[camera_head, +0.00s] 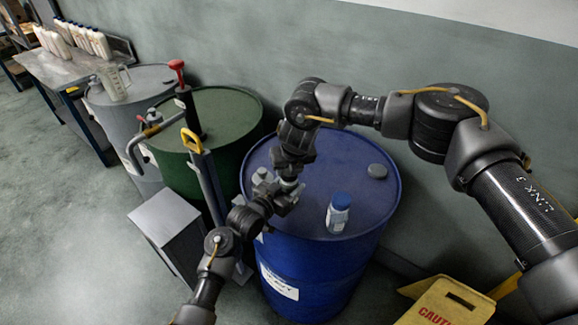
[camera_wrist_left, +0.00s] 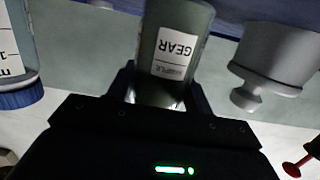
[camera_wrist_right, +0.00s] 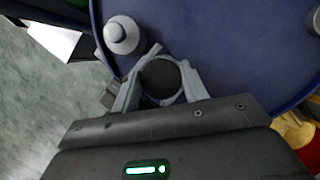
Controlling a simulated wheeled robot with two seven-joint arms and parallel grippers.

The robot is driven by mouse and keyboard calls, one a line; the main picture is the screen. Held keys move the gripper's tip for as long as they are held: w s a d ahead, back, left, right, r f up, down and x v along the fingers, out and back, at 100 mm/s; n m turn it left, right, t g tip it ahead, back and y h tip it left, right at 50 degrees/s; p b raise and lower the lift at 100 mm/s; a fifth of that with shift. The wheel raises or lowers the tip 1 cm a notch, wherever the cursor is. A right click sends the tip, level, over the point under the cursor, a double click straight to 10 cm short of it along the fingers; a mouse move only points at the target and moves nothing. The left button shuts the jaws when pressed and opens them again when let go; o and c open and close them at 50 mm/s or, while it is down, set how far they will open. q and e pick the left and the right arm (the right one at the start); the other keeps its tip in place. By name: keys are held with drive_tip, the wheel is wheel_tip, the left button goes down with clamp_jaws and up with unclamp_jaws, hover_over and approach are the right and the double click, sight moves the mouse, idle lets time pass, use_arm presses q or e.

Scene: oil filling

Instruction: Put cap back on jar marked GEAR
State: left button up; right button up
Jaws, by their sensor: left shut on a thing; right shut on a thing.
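The jar marked GEAR (camera_wrist_left: 174,50) is grey-green with a white label, shown upside down in the left wrist view. My left gripper (camera_head: 276,197) is shut around it, above the blue drum's top. My right gripper (camera_head: 291,178) points down at the same spot from above. In the right wrist view its fingers are shut on a dark round cap (camera_wrist_right: 160,79). The fingers and wrists crowd together, so the jar's mouth is hidden and I cannot tell whether the cap touches or sits on it.
The blue drum (camera_head: 345,172) carries a white jar with a blue cap (camera_head: 339,212), a grey plug (camera_head: 377,171) and a grey knobbed fitting (camera_wrist_right: 122,36). A green drum (camera_head: 222,112) with pumps stands left. A yellow caution sign (camera_head: 447,303) is at front right.

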drive_tip(key=shift+f, duration=0.15)
drive_tip(key=m+h, duration=0.2)
drive_tip(key=m, duration=0.3)
drive_tip(key=shift+a, duration=0.15)
drive_tip(key=m+h, duration=0.1)
drive_tip(key=m, duration=0.3)
drive_tip(key=shift+a+h, duration=0.1)
drive_tip(key=shift+h, duration=0.3)
drive_tip(key=shift+m, duration=0.4)
drive_tip(key=shift+d, duration=0.2)
drive_tip(key=o, duration=1)
drive_tip(key=shift+c, duration=0.2)
